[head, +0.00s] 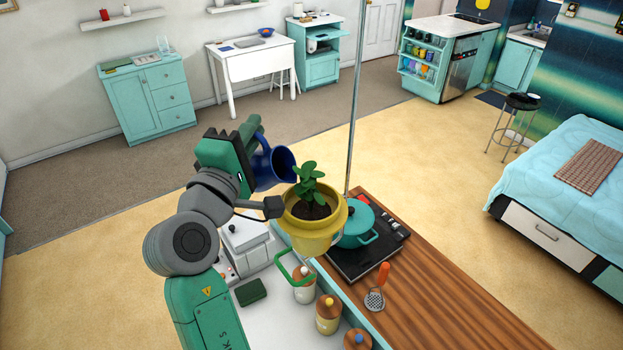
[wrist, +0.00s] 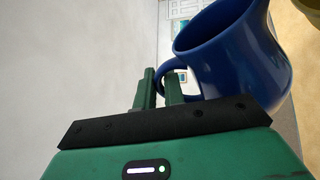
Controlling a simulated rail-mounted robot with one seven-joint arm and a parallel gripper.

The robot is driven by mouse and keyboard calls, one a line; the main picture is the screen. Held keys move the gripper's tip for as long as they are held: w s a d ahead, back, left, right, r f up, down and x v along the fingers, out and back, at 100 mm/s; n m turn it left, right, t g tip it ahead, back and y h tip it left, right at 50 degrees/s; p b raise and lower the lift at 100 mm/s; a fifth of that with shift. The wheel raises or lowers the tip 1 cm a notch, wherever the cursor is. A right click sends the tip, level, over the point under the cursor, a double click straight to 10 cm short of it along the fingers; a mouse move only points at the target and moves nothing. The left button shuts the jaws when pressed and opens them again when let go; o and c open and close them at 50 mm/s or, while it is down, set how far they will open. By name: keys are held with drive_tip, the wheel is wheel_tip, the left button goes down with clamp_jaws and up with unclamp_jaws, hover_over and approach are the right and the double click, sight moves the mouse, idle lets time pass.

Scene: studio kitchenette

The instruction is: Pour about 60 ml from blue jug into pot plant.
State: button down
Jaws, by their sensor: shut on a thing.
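The blue jug (head: 266,172) is held in the air, tipped on its side with its mouth toward the pot plant. My gripper (head: 255,140) is shut on its handle; the wrist view shows the fingers (wrist: 161,88) at the handle of the jug (wrist: 238,62). The pot plant (head: 313,236) is a yellow pot with dark soil and a green leafy plant, just right of and below the jug's mouth. The jug appears apart from the pot. I see no stream of liquid, and the jug's contents are hidden.
Right of the pot, a teal cooking pot (head: 357,226) sits on a black hob (head: 366,262). The wooden counter (head: 440,290) is clear to the right. A thin pole (head: 355,100) rises behind.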

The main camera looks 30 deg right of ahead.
drive_tip(key=shift+w+a+r+n+p, duration=0.3)
drive_tip(key=shift+n+p, duration=0.3)
drive_tip(key=shift+p, duration=0.65)
drive_tip(key=shift+w+a+f+n+y+p, duration=0.15)
drive_tip(key=shift+w+f+n+y+p, duration=0.05)
drive_tip(key=shift+f+n, duration=0.35)
drive_tip(key=shift+w+a+f+n+y+p, duration=0.1)
drive_tip(key=shift+w+f+n+y+p, duration=0.1)
drive_tip(key=shift+f+n, duration=0.35)
drive_tip(key=shift+w+a+r+n, duration=0.15)
drive_tip(key=shift+w+a+n, duration=0.2)
drive_tip(key=shift+n, duration=0.45)
drive_tip(key=w+a+f+n+y, duration=0.1)
drive_tip(key=w+a+f+n, duration=0.3)
drive_tip(key=f+n, duration=0.4)
drive_tip(key=shift+w+a+f+y, duration=0.15)
drive_tip(key=shift+w+f+y, duration=0.15)
drive_tip(key=shift+w+f, duration=0.55)
